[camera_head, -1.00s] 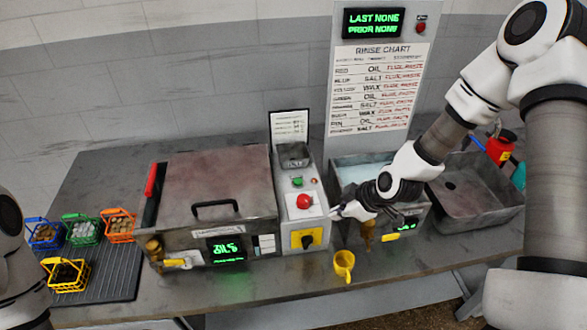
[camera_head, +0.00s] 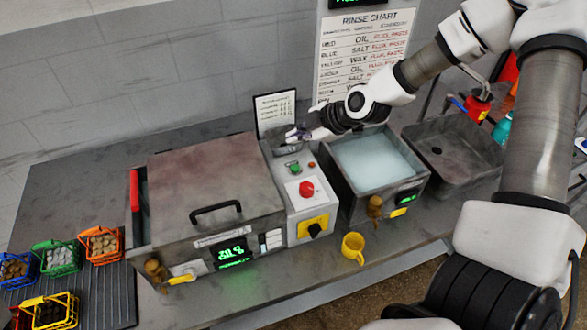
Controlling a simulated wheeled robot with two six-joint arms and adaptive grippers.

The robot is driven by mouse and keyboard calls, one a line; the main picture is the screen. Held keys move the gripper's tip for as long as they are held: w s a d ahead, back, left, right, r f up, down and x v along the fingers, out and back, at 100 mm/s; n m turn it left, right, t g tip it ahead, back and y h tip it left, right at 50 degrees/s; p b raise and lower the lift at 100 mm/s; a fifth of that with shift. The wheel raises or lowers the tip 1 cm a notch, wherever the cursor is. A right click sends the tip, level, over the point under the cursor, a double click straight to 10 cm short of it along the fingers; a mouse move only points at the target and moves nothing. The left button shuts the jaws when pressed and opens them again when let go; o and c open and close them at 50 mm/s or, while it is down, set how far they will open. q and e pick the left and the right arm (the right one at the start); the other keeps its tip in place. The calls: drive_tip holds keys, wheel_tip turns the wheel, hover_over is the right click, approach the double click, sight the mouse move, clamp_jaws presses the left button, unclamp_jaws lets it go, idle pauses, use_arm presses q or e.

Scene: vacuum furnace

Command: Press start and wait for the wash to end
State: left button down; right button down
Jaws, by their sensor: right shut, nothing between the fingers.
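The control box (camera_head: 300,205) stands between the closed-lid washer (camera_head: 215,180) and the open bath. Its sloped face carries a green button (camera_head: 294,168), a red mushroom button (camera_head: 306,189) and a black rotary knob on a yellow plate (camera_head: 314,229). The washer has a green lit display (camera_head: 233,253); its digits are hard to read. My right gripper (camera_head: 291,134) is shut and empty, above and behind the green button, in front of the small framed notice. It looks apart from the button. My left gripper is out of view.
A liquid-filled bath (camera_head: 375,160) and an empty sink (camera_head: 455,150) stand to the right. A yellow cup (camera_head: 353,246) sits on the counter in front. Several small coloured baskets, including an orange one (camera_head: 101,246), stand on the left. A rinse chart (camera_head: 362,50) hangs behind.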

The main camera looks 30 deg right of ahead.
sight(297, 169)
drive_tip(key=f+b, duration=0.6)
drive_tip(key=f, duration=0.1)
drive_tip(key=shift+s+d+f, duration=0.15)
drive_tip(key=shift+d+f, duration=0.05)
drive_tip(key=shift+w+a+f+b, duration=0.15)
drive_tip(key=shift+w+f+b, duration=0.1)
drive_tip(key=shift+w+b, duration=0.05)
drive_tip(key=shift+s+r, duration=0.15)
drive_tip(key=shift+s, duration=0.15)
drive_tip(key=shift+w, duration=0.2)
drive_tip(key=shift+s, duration=0.1)
drive_tip(key=shift+f, duration=0.5)
